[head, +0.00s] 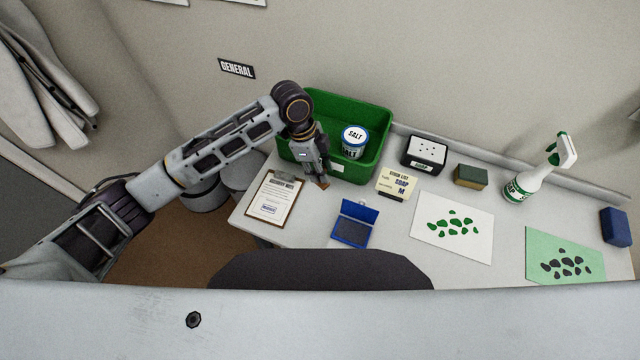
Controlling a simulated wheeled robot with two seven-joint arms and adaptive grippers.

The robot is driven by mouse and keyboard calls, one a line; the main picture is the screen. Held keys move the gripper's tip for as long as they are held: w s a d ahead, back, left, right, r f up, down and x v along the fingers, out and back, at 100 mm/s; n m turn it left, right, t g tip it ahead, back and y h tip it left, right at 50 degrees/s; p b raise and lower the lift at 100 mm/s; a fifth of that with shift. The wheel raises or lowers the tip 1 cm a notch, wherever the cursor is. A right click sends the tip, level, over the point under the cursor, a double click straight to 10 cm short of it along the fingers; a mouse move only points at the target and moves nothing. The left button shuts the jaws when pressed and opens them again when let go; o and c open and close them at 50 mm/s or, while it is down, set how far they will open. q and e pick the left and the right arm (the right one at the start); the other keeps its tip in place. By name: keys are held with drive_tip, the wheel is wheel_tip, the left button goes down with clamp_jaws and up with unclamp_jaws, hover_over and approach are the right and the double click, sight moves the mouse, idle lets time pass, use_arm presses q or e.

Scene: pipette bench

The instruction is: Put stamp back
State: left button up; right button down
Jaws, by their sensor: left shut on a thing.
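My left gripper (318,174) reaches in from the left and points down at the bench beside the front of the green bin. It is shut on a small brown thing that looks like the stamp (323,185); the fingers hide most of it. I cannot tell whether the stamp touches the bench. An open blue ink pad (352,231) lies just below and to the right of it. A clipboard (274,198) with a printed sheet and a bluish mark lies to its left. My right gripper is not in view.
The green bin (376,172) holds a salt tub (354,141).

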sight(320, 184)
use_arm(q)
drive_tip(key=shift+f, duration=1.8)
drive_tip(key=shift+f, duration=1.9)
drive_tip(key=shift+f, duration=0.1)
drive_tip(key=o, duration=1)
drive_tip(key=s+v, duration=0.1)
drive_tip(key=v, duration=1.1)
drive_tip(key=shift+w, duration=0.45)
